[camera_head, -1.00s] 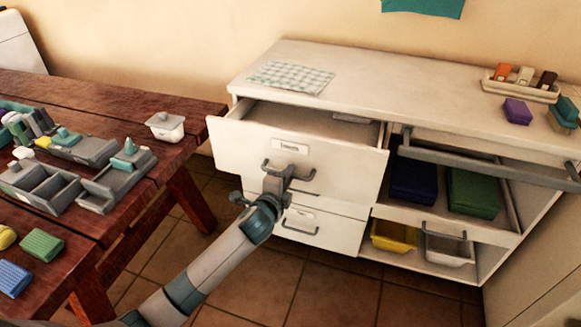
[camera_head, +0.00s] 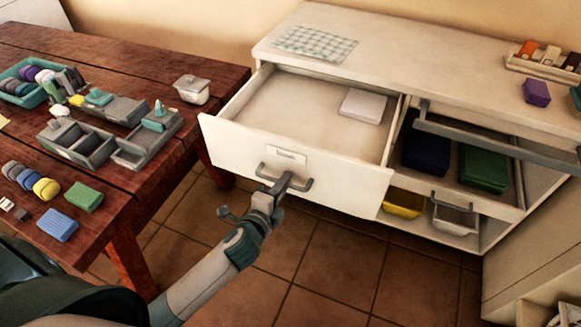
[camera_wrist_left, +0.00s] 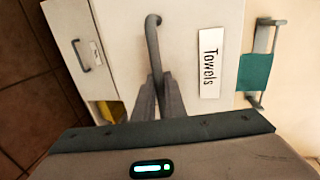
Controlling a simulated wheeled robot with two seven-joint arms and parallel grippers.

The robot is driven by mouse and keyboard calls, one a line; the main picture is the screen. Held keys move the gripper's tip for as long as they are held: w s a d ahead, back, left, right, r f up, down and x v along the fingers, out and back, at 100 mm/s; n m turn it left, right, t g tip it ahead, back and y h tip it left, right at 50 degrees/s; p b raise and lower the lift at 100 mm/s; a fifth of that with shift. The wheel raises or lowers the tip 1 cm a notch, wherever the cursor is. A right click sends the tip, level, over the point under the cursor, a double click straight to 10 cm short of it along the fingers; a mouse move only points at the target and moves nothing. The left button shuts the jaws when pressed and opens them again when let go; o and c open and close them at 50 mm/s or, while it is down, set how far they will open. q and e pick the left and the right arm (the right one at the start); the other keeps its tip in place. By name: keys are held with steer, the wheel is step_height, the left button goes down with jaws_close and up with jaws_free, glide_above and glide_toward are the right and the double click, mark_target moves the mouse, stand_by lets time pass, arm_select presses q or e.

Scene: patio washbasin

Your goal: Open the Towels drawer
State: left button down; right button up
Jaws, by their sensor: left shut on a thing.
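The Towels drawer (camera_head: 330,178) is the top left drawer of the white cabinet, and it stands well out from the body. Its label (camera_head: 287,156) reads Towels in the left wrist view (camera_wrist_left: 210,63). My left gripper (camera_head: 281,183) is shut on the drawer's grey bar handle (camera_head: 308,184), near its middle. The handle also shows in the left wrist view (camera_wrist_left: 153,40), with the fingers (camera_wrist_left: 157,90) on it. Inside the open drawer a pale folded block (camera_head: 363,105) lies at the back right. My right gripper is not in view.
A wooden table (camera_head: 100,195) with grey trays and coloured blocks stands at left, close to the drawer's left corner. A checked cloth (camera_head: 314,43) lies on the cabinet top. Tiled floor is clear in front.

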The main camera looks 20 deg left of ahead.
arm_select(q)
steer(key=shift+v, duration=0.95)
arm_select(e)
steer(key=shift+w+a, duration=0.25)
arm_select(q)
steer(key=shift+f, duration=0.25)
steer(key=c, duration=1.8)
jaws_free()
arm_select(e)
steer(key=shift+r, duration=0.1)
